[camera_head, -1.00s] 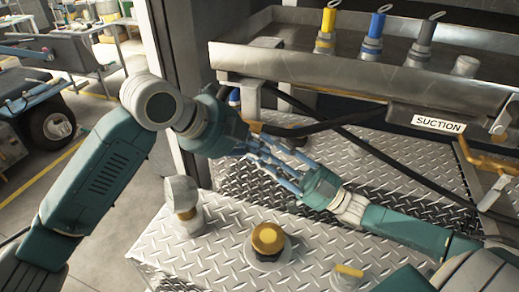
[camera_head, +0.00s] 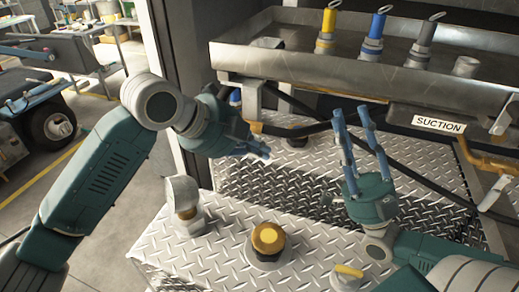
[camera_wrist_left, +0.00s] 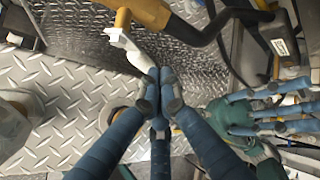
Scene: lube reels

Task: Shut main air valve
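My left gripper (camera_head: 266,152) reaches in from the left above the diamond-plate deck, fingers pointing right. In the left wrist view its fingertips (camera_wrist_left: 160,82) are drawn together. A pale lever (camera_wrist_left: 128,46) on a yellow-brown pipe fitting (camera_wrist_left: 148,10) lies just beyond those fingertips; I cannot tell whether it touches them. It may be the main air valve, but no label shows. In the head view the gripper hides most of that spot. My right gripper (camera_head: 352,112) is open and empty, fingers pointing up; it also shows in the left wrist view (camera_wrist_left: 262,112).
A metal tray (camera_head: 300,66) with several capped nozzles stands at the back, above a SUCTION label (camera_head: 438,124). Black hoses (camera_head: 420,177) cross below.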

